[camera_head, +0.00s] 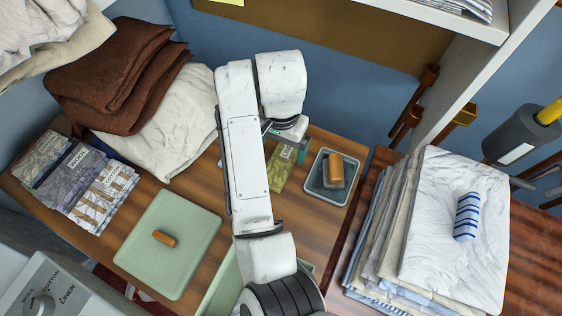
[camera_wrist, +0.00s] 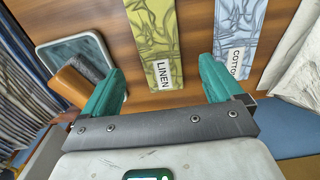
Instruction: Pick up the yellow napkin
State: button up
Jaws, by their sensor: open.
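The yellow napkin is a flat, narrow yellow-green cloth with a leaf pattern and a LINEN label. In the wrist view the napkin (camera_wrist: 175,35) lies on the wooden top, with its labelled end between and just beyond my green fingertips. In the head view part of the napkin (camera_head: 279,170) shows right of my arm, and the arm hides some of it. My gripper (camera_wrist: 162,88) is open and empty, its two fingers apart. In the head view my gripper (camera_head: 288,138) is mostly hidden by my wrist.
A blue napkin labelled COTTON (camera_wrist: 238,30) lies beside the yellow one. A tray (camera_head: 318,192) with a wooden-backed brush (camera_head: 337,170) stands close by.

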aim_at(283, 159)
jog(key=shift+w+d+f, duration=0.1)
jog(key=shift+d+f, duration=0.05)
jog(key=shift+f, duration=2.45)
jog(key=c, duration=1.1)
jog(key=shift+r, duration=0.1)
jog(key=shift+c, duration=0.2)
